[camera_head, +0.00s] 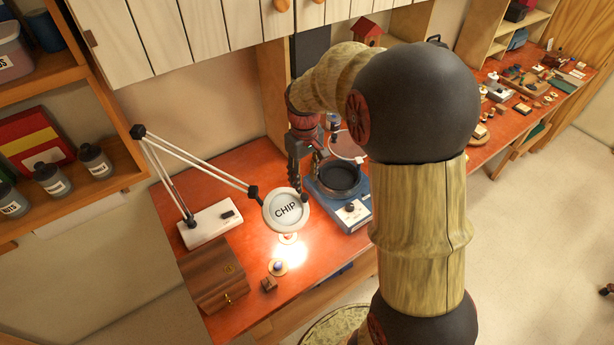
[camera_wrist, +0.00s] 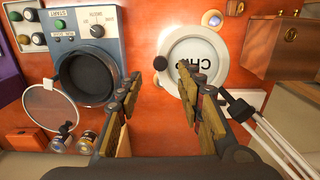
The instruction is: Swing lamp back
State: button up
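The lamp has a white base (camera_head: 210,223) at the left of the red bench and a white jointed arm (camera_head: 205,165) with black joints. Its round white head (camera_head: 285,210) holds a lens showing the word CHIP, and light falls on the bench below. The head also shows in the wrist view (camera_wrist: 197,66), with a black knob (camera_wrist: 161,63) on its edge. My gripper (camera_head: 305,185) is over the bench beside the head. In the wrist view its fingers (camera_wrist: 149,86) are apart with nothing between them. The right finger overlaps the head's rim; I cannot tell whether they touch.
A blue device with a dark round pot (camera_head: 340,178) stands right of the lamp head. A wooden box (camera_head: 213,273) and a small block (camera_head: 268,284) are at the front left. A shelf with bottles (camera_head: 95,160) is at the left. Cabinets hang above.

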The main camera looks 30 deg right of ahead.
aim_at(305, 196)
jog(key=shift+w+d+r+n, duration=0.2)
jog(key=shift+w+n, duration=0.2)
jog(key=shift+s+a, duration=0.15)
jog(key=shift+s, duration=0.2)
jog(key=shift+s+a+f, duration=0.15)
jog(key=shift+s, duration=0.1)
jog(key=f, duration=0.7)
jog(key=shift+w, duration=0.2)
jog(key=shift+c, duration=0.4)
grip_shut()
